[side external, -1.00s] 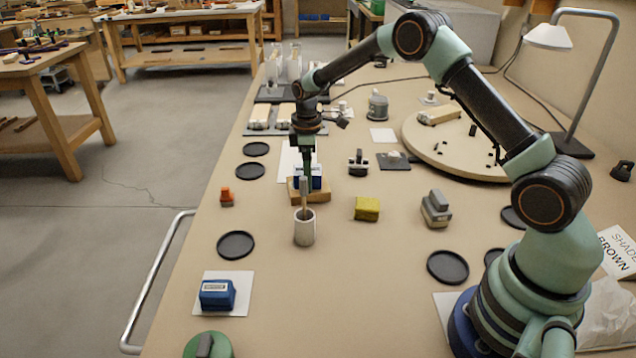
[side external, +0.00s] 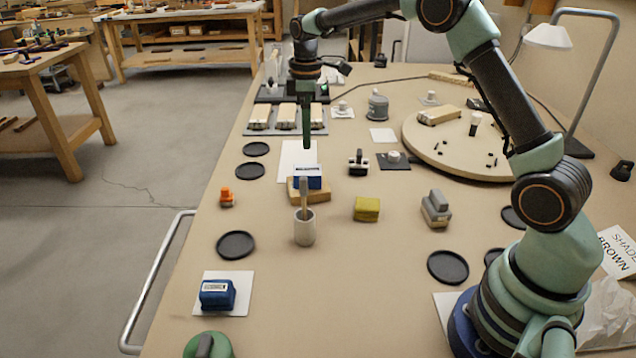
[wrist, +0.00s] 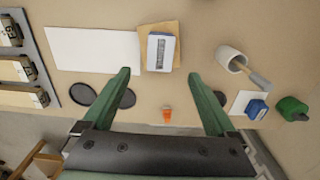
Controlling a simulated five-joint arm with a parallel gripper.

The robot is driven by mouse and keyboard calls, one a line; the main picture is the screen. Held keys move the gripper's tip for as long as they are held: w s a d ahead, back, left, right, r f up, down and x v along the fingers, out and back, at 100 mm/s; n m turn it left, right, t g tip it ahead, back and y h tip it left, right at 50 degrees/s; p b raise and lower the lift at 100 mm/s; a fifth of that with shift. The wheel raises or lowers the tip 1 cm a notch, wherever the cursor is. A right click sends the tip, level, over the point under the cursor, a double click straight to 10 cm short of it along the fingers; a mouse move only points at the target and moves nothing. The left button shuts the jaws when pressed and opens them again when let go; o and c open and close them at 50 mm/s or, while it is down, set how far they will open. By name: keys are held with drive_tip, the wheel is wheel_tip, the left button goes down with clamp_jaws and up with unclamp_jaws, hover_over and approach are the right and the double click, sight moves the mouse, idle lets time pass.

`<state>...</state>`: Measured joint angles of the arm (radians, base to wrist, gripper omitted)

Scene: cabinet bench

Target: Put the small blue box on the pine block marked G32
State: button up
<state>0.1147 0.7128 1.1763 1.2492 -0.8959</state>
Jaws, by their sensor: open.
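A blue box with a white label (side external: 308,177) rests on a pine block (side external: 303,195) in the middle of the bench. In the wrist view the box (wrist: 153,52) lies flat on the block (wrist: 172,32), whose edges show around it. No marking is readable on this block. Another blue box (side external: 217,294) sits on a white card nearer the camera; it also shows in the wrist view (wrist: 257,109). My gripper (side external: 306,147) is open and empty, above and apart from the box on the block. Its spread fingers (wrist: 160,75) show in the wrist view.
A grey cup (side external: 304,232) with a brush-like handle stands just in front of the block. A tray (side external: 256,130) of labelled pine blocks is behind. A yellow block (side external: 367,208) and an orange piece (side external: 227,197) flank the middle. A white sheet (side external: 293,152) lies bare behind the block.

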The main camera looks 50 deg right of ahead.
drive_tip(key=s+a+r+m+t, duration=0.1)
drive_tip(key=s+a+r+m, duration=0.1)
drive_tip(key=s+r, duration=0.4)
drive_tip(key=s+a+r+m+t, duration=0.1)
drive_tip(key=s+a+m+t, duration=0.1)
drive_tip(key=s, duration=0.6)
drive_tip(key=s+a+r+m+t, duration=0.2)
drive_tip(key=s+m, duration=0.3)
drive_tip(key=s, duration=0.4)
drive_tip(key=shift+s+t, duration=0.15)
drive_tip(key=shift+t, duration=0.15)
